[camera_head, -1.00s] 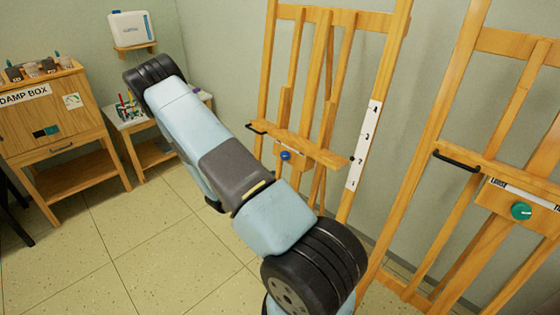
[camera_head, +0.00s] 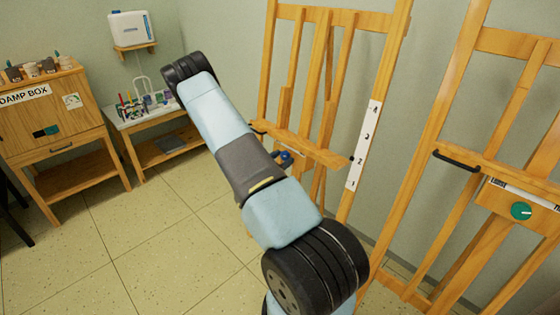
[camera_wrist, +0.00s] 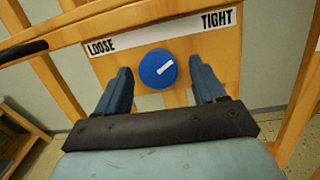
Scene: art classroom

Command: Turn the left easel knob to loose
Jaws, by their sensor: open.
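The left easel (camera_head: 333,18) stands against the wall, with its blue knob (camera_head: 286,156) partly hidden by my arm in the head view. In the wrist view the round blue knob (camera_wrist: 158,68) has a white mark tilted slightly up toward the TIGHT side. A white label (camera_wrist: 165,33) above it reads LOOSE at left and TIGHT at right. My gripper (camera_wrist: 158,84) is open, one finger on each side of the knob with gaps between. I cannot tell whether the fingertips reach its depth.
A black handle (camera_wrist: 22,52) sticks out at the left of the knob panel. A second easel with a green knob (camera_head: 521,211) stands to the right. A damp box cabinet (camera_head: 60,130) and a small supply table (camera_head: 145,120) are at the left.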

